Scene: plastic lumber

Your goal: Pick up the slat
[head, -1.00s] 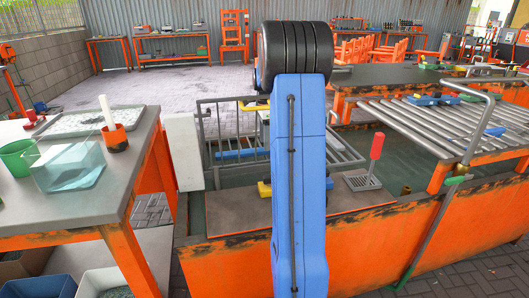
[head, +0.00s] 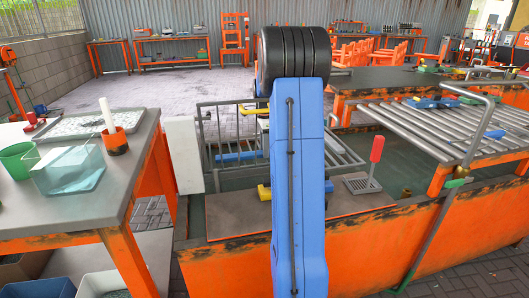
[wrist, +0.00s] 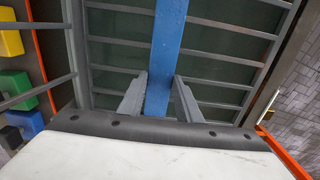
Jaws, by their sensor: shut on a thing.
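The slat (wrist: 165,50) is a long flat blue bar that runs up the middle of the wrist view. My gripper (wrist: 160,97) has its two grey fingers on either side of the slat's near part and is shut on it. In the head view, a blue bar (head: 238,156) that looks like the slat shows in the grey wire basket (head: 205,140), left of my blue arm. My arm hides the gripper and the rest of the bar in that view. I cannot tell whether the slat is clear of the basket floor.
An orange-framed tank surrounds the basket. A board with a red-handled tool (head: 377,150) lies right of my arm, and a tube rack (head: 440,125) stands beyond. The left table (head: 130,185) holds a clear bin. Yellow and green blocks (wrist: 12,85) show at the wrist view's left.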

